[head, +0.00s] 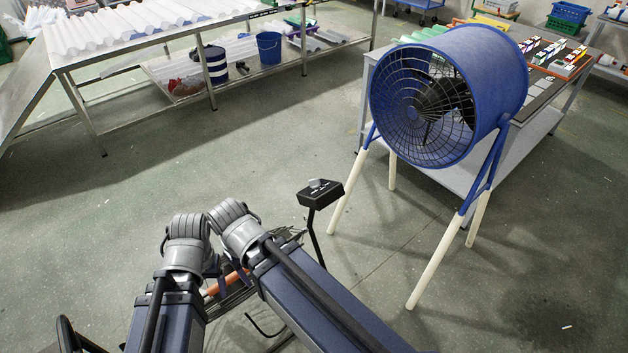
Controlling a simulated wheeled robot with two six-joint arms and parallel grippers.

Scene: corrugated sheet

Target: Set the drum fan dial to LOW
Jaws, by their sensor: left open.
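The blue drum fan (490,62) stands on long pale legs at the upper right, its round wire grille facing left. A black control box (322,197) on a thin black post stands in front of it, near the middle of the view. A small grey dial (318,183) sits on top of the box; its setting and lettering are too small to read. My left gripper (221,276) is open, low and left of the box, apart from it and partly hidden by my arms. My right gripper does not show behind its arm.
A workbench (105,58) with corrugated sheets and a lower shelf holding a blue bucket (269,50) stands at the upper left. Another table (545,125) with small items stands behind the fan. Floor between bench and fan is clear. The fan's splayed legs are obstacles.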

